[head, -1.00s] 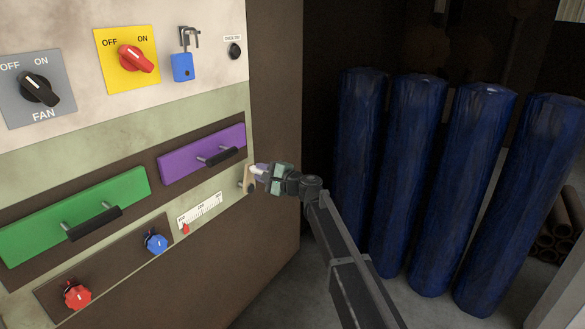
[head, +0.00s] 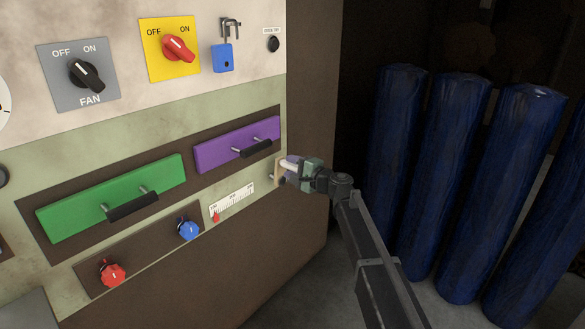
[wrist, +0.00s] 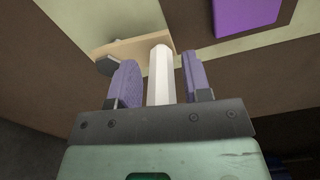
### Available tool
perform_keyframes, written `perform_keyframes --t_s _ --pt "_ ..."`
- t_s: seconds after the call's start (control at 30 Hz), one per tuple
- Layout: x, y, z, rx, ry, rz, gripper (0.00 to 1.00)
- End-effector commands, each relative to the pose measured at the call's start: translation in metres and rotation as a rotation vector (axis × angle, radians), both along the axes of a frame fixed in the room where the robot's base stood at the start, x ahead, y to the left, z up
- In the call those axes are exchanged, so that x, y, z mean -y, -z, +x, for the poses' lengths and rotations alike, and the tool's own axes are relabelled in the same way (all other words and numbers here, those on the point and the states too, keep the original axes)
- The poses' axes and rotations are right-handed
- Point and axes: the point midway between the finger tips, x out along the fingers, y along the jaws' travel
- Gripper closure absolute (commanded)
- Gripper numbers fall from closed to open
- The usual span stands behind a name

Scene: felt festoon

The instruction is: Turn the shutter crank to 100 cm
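The shutter crank has a flat beige arm (wrist: 130,48) and a white handle (wrist: 160,75). In the head view its arm (head: 280,172) sits at the right edge of the panel. My gripper (head: 293,170) is at the handle. In the wrist view its purple fingers (wrist: 160,82) stand on both sides of the handle, with a visible gap on each side, so it is open around it. A white scale (head: 232,203) lies left of the crank, with a red pointer (head: 216,217) near its left end. The scale numbers are too small to read surely.
A purple drawer front (head: 237,145) with a black handle is just above the scale. A blue knob (head: 189,230), a red knob (head: 112,274) and a green drawer front (head: 110,198) are further left. Blue wrapped rolls (head: 445,175) stand at right, beyond my arm.

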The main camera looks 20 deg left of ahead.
Motion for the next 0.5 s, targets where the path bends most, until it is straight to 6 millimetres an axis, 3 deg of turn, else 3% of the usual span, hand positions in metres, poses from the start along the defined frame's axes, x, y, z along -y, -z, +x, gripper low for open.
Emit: perform_keyframes --t_s 0.33,0.5 --pt "0.003 0.000 0.000 -0.002 0.001 0.001 0.48" --pt "0.031 0.000 -0.011 -0.002 0.003 0.001 0.48"
